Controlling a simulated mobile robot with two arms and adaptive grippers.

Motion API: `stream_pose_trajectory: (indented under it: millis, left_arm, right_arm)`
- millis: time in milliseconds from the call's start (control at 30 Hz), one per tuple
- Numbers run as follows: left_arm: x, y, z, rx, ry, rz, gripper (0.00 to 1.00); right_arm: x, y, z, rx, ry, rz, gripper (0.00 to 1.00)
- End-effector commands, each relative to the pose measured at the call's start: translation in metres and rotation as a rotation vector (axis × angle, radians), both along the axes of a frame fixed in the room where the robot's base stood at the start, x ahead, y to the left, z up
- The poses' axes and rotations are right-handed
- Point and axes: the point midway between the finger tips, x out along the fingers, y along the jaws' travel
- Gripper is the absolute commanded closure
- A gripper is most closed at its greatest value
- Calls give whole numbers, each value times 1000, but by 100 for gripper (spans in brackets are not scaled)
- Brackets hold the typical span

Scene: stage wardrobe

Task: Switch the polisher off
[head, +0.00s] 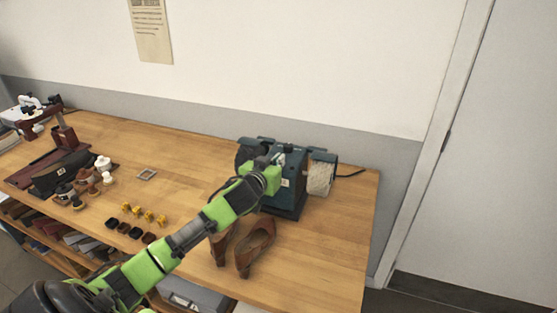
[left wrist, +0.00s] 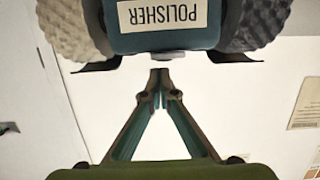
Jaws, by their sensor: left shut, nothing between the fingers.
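The polisher (head: 294,197) is a dark teal machine with a buffing wheel on each side, standing at the right end of the workbench. In the left wrist view the polisher (left wrist: 165,40) appears upside down, with its POLISHER label and a small pale piece (left wrist: 168,56) at the body's edge; I cannot tell if that is the switch or its position. My left gripper (head: 276,158) is at the polisher's upper body. In the left wrist view its fingertips (left wrist: 160,76) are together and empty, close to the pale piece; contact is unclear. My right gripper is not in view.
Brown heeled shoes (head: 257,246) stand on the workbench (head: 325,235) in front of the polisher, below my left arm. Small yellow pieces (head: 149,215) and dark tins (head: 123,228) lie left of them. A cord (head: 351,174) runs right from the polisher.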

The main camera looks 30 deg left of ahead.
Motion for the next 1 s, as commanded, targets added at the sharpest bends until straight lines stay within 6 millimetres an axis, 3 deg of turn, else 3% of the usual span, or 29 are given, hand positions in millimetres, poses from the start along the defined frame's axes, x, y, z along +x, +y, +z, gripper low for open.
stream_pose_trajectory:
  millis: [600, 867, 1000]
  left_arm:
    - [0, -3, -18, 62, 17, -1, 100]
    - [0, -1, -14, 58, 17, 0, 100]
    - [3, 0, -2, 58, 16, 0, 100]
  right_arm:
    - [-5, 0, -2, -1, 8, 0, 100]
    - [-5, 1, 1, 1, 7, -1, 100]
    - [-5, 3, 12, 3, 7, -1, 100]
